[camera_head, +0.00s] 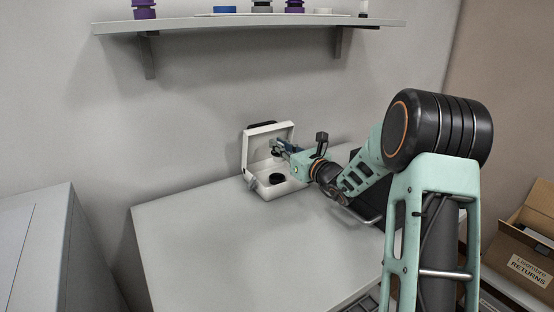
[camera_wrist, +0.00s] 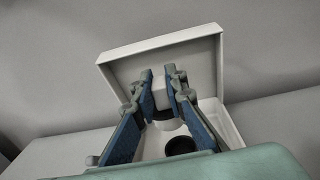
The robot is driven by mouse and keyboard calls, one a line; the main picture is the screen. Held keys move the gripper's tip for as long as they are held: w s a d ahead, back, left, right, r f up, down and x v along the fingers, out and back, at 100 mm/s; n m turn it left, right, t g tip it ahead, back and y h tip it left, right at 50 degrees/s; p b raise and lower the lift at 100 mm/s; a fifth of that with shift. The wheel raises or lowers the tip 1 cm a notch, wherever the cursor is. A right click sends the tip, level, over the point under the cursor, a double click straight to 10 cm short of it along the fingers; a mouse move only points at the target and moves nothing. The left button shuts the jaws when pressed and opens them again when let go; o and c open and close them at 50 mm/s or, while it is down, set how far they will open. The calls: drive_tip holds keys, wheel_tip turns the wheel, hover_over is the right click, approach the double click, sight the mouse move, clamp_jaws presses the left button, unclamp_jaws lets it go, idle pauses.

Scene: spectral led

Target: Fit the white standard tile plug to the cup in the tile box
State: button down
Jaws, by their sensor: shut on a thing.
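The tile box (camera_head: 248,164) stands open at the back of the table, its white lid raised against the wall side. It also shows in the wrist view (camera_wrist: 205,45). The cup (camera_wrist: 181,146) is a dark round opening in the box, and it shows in the head view too (camera_head: 277,178). My gripper (camera_head: 279,146) is over the box and shut on the white plug (camera_wrist: 163,95), a pale piece between the blue finger pads in the wrist view. The plug is above the box floor, apart from the cup as far as I can see. In the head view my fingers hide most of it.
The grey table (camera_head: 220,245) is bare in front and to the left of the box. A wall shelf (camera_head: 240,22) above holds purple, blue and grey items. A cardboard box (camera_head: 525,250) stands at the right, and a grey cabinet (camera_head: 35,245) at the left.

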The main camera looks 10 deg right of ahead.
sight(277, 159)
drive_tip(key=shift+w+a+f+h+b, duration=0.25)
drive_tip(key=shift+w+b, duration=0.2)
drive_tip(key=shift+b, duration=0.3)
drive_tip(key=shift+w+r+m, duration=0.2)
drive_tip(key=shift+r+m, duration=0.1)
drive_tip(key=shift+r, duration=0.05)
drive_tip(key=shift+b, duration=0.45)
drive_tip(key=shift+f+b, duration=2.4)
drive_tip(key=shift+f, duration=0.4)
drive_tip(key=shift+f+b, duration=0.1)
drive_tip(key=shift+b, duration=0.35)
drive_tip(key=shift+f+b, duration=1.25)
drive_tip(key=shift+f, duration=0.1)
drive_tip(key=shift+r, duration=0.1)
